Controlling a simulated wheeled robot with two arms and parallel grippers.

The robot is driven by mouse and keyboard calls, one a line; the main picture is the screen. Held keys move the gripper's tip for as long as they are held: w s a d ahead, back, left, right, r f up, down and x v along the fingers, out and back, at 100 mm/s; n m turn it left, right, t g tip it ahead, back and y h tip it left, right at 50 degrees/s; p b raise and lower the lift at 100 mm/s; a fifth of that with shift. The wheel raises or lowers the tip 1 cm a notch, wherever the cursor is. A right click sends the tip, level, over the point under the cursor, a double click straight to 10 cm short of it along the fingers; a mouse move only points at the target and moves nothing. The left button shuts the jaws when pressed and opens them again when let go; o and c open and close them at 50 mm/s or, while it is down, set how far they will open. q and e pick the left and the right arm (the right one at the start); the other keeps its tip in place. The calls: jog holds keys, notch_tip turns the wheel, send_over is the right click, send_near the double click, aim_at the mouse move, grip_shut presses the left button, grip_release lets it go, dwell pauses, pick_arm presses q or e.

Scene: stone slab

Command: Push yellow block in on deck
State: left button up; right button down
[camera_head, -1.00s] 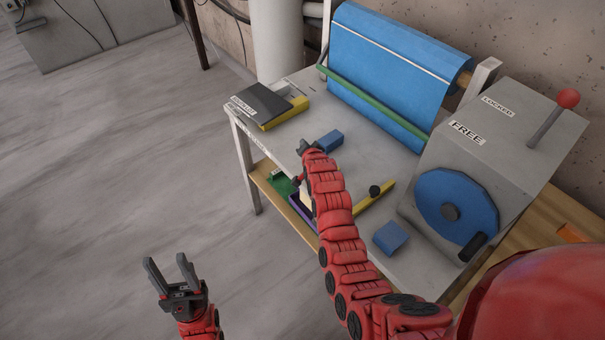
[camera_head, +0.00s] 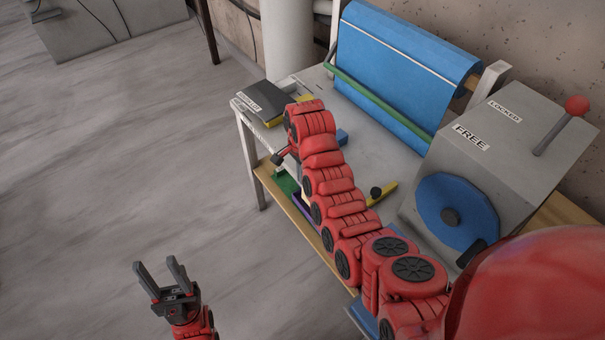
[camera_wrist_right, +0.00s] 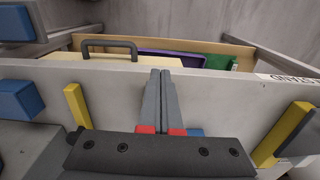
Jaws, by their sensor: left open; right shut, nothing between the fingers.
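A yellow block (camera_head: 274,122) shows along the edge of the dark, labelled deck (camera_head: 264,99) at the table's far left corner, partly hidden by my right arm. A yellow piece also stands at the right of the right wrist view (camera_wrist_right: 283,133), apart from the fingers. A yellow bar (camera_head: 386,194) with a black knob lies nearer the middle of the table; a yellow piece shows at left in the wrist view (camera_wrist_right: 77,105). My right gripper (camera_wrist_right: 160,100) is shut and empty above the table's front edge. My left gripper (camera_head: 160,270) is open and empty over the floor.
A blue block (camera_head: 341,137) lies behind my right arm. A grey box with a blue wheel (camera_head: 457,212) and a blue roll (camera_head: 405,65) stand at the right and back. A shelf below holds a green piece (camera_head: 286,184) and a purple tray (camera_wrist_right: 180,56).

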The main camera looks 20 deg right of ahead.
jog(key=shift+w+d+f+p, duration=0.2)
jog(key=shift+d+f+p, duration=0.45)
jog(key=shift+f, duration=0.1)
jog(key=shift+w+d+f+p, duration=0.25)
jog(key=shift+d+f+p, duration=0.4)
jog(key=shift+f, duration=0.1)
jog(key=shift+w+d+f+p, duration=0.2)
jog(key=shift+d+f+p, duration=0.45)
jog(key=shift+f, duration=0.1)
